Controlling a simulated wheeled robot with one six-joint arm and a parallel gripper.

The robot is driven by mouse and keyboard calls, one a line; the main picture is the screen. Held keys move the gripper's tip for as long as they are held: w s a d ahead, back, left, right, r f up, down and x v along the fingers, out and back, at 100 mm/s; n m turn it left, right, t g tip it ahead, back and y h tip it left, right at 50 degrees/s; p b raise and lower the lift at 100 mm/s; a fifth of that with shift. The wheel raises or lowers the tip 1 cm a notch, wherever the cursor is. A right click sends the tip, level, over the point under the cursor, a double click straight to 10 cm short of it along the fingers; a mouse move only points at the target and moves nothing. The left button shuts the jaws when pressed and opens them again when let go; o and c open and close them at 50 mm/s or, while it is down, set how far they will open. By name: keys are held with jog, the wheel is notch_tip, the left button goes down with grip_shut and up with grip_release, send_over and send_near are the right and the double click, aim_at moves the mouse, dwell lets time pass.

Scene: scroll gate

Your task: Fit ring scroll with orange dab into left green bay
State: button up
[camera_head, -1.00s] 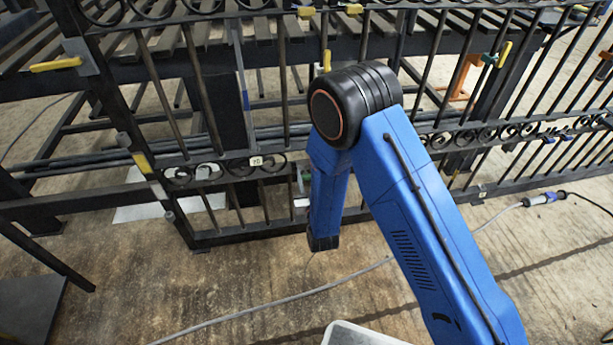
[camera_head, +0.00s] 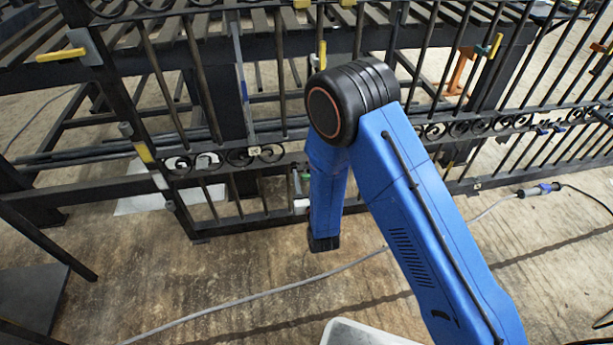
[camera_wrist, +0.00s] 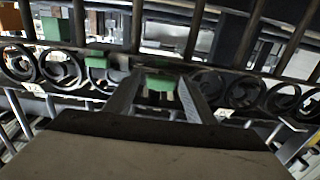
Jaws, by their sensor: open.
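In the wrist view my gripper (camera_wrist: 158,98) has its two dark fingers apart, with nothing seen held between them. They point at the gate's row of black ring scrolls (camera_wrist: 245,92). A green piece (camera_wrist: 160,82) shows between the fingers, and another green piece (camera_wrist: 97,61) sits left of them in the same row. Ring scrolls (camera_wrist: 60,68) stand farther left. I cannot make out an orange dab on any ring. In the head view the scroll row (camera_head: 270,153) runs across the gate, and my blue arm hides my gripper.
Dark gate bars (camera_head: 205,80) stand close in front of me. Yellow clamps (camera_head: 60,55) and an orange clamp (camera_head: 462,70) hang on the frame. A grey cable (camera_head: 250,298) crosses the floor, with a pale bin (camera_head: 360,335) at the bottom edge.

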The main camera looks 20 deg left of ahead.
jog(key=v, duration=1.2)
dwell(0.3)
jog(key=w+d+r+m+g+h, duration=0.2)
jog(key=w+d+r+m+h, duration=0.15)
jog(key=w+d+r, duration=0.6)
jog(key=w+d+r+g+h, duration=0.1)
jog(key=d+r+g+h, duration=0.15)
jog(key=d+r, duration=0.9)
jog(key=s+d+r+m+g+h, duration=0.1)
jog(key=s+d+r+g, duration=0.1)
jog(key=s+d, duration=0.7)
jog(key=s+d+r+m+g+h, duration=0.1)
jog(key=s+d+r+g, duration=0.1)
jog(key=s+d+r, duration=0.3)
jog(key=s+d+r+m+g+h, duration=0.1)
jog(key=s+d+r, duration=0.3)
jog(key=s+d, duration=0.9)
jog(key=shift+s+d+g+h, duration=0.3)
jog(key=shift+s+g, duration=0.15)
jog(key=shift+s, duration=0.7)
